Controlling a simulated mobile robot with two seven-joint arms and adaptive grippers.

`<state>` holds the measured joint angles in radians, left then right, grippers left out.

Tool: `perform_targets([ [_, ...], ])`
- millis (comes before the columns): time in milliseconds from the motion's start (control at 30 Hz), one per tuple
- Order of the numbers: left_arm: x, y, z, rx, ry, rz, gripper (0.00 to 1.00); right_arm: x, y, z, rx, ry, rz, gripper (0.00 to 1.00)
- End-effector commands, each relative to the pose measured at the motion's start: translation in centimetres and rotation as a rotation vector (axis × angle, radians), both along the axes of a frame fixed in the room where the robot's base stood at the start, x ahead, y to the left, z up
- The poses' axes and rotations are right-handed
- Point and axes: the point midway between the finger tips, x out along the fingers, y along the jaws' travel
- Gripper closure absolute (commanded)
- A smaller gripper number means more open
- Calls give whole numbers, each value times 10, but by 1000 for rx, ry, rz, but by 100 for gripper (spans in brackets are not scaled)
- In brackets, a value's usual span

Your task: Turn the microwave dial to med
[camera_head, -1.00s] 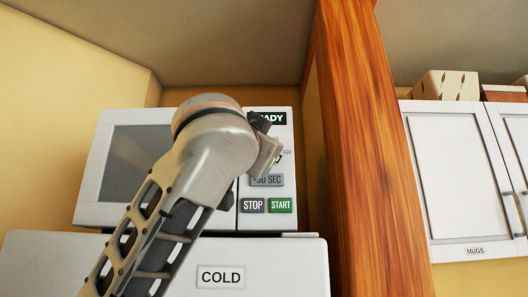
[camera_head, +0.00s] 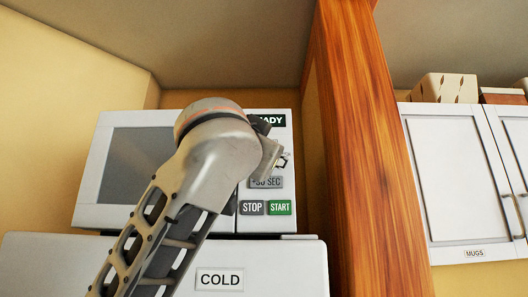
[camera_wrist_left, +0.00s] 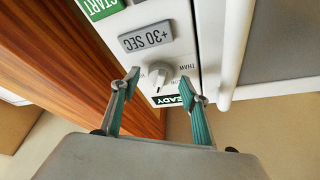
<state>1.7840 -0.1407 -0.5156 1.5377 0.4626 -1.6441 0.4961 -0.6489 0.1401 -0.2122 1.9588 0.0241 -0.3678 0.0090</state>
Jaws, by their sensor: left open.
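The white microwave (camera_head: 90,195) stands on top of a white cabinet or fridge marked COLD, its control panel on the right. In the left wrist view the panel is upside down and the round pale dial (camera_wrist_left: 159,74) shows with THAW lettering beside it. Its other labels are partly hidden or too small to read. My left gripper (camera_wrist_left: 159,84) is open, its two fingertips on either side of the dial, with gaps visible. In the head view my left gripper (camera_head: 268,152) and wrist cover most of the dial. My right gripper is not in view.
The +30 SEC button (camera_head: 266,183), STOP button (camera_head: 252,208) and START button (camera_head: 280,208) sit below the dial. A READY display (camera_head: 272,121) is above it. A wooden post (camera_head: 360,150) stands close on the right, with a MUGS cabinet (camera_head: 450,180) beyond.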

Motion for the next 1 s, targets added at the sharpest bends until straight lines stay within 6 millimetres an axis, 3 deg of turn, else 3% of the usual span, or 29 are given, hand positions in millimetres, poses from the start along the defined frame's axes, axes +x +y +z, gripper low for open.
perform_targets([
  [167, -8, 1, -2, -1, -1, -2, 55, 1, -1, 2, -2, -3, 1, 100],
  [600, -64, 12, -23, -1, 0, -3, 55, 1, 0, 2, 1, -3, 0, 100],
  [1000, -69, 15, -25, 0, 1, 1, 55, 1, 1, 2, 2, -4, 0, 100],
])
